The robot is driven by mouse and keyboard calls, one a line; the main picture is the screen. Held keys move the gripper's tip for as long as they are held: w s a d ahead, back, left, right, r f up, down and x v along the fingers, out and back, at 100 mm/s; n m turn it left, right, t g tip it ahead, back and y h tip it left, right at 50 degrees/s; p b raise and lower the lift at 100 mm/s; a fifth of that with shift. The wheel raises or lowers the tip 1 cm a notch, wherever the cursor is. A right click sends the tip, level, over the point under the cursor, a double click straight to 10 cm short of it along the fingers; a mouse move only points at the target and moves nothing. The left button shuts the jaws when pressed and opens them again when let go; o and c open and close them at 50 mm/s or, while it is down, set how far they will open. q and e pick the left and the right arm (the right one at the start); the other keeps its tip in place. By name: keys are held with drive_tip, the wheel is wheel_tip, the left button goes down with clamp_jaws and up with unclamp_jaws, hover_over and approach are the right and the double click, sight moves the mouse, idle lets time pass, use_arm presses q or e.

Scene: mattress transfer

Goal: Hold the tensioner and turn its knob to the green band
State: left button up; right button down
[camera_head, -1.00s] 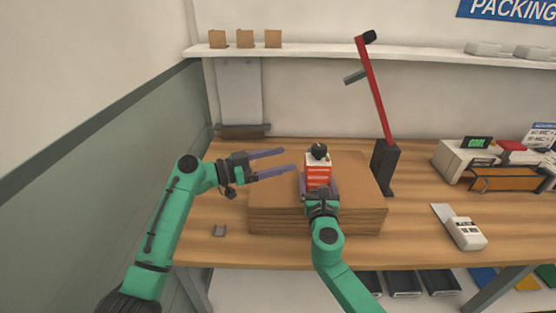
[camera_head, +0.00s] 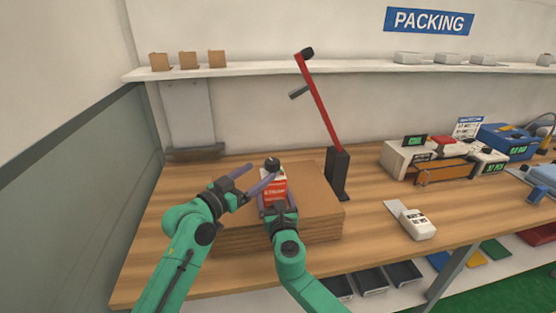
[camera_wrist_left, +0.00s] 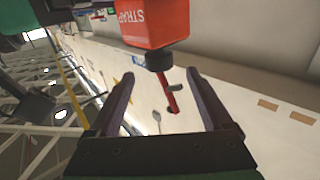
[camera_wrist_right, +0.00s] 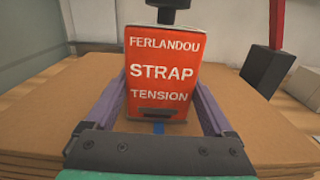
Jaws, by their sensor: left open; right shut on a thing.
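The tensioner is a red box (camera_head: 275,188) marked "STRAP TENSION", upright above the cardboard stack, with a black knob (camera_head: 272,163) on top. My right gripper (camera_head: 274,197) is shut on the box, one finger along each side, as the right wrist view shows (camera_wrist_right: 162,75). My left gripper (camera_head: 261,174) is open at the knob's left. In the left wrist view the box appears inverted and the knob (camera_wrist_left: 158,60) lies just beyond the fingertips, between their lines, with no visible contact. I cannot make out a green band.
The flat cardboard stack (camera_head: 315,205) lies under the tensioner on the wooden table (camera_head: 370,225). A red lever on a black post (camera_head: 338,175) stands close behind at right. A white handheld device (camera_head: 418,224) lies further right. Open table lies between them.

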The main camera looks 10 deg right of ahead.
sight(277, 160)
use_arm(q)
drive_tip(key=x, duration=1)
drive_tip(key=shift+d, duration=0.1)
clamp_jaws()
drive_tip(key=shift+f, duration=0.1)
drive_tip(key=shift+f+g, duration=0.1)
drive_tip(key=shift+g, duration=0.2)
drive_tip(key=shift+m+h, duration=0.3)
drive_tip(key=shift+m, duration=0.1)
drive_tip(key=shift+m+g+h, duration=0.5)
drive_tip(key=shift+g, duration=0.5)
drive_tip(key=shift+s+d+m+g+h, duration=0.1)
drive_tip(key=shift+s+m+g+h, duration=0.25)
drive_tip(key=shift+m+g+h, duration=0.2)
unclamp_jaws()
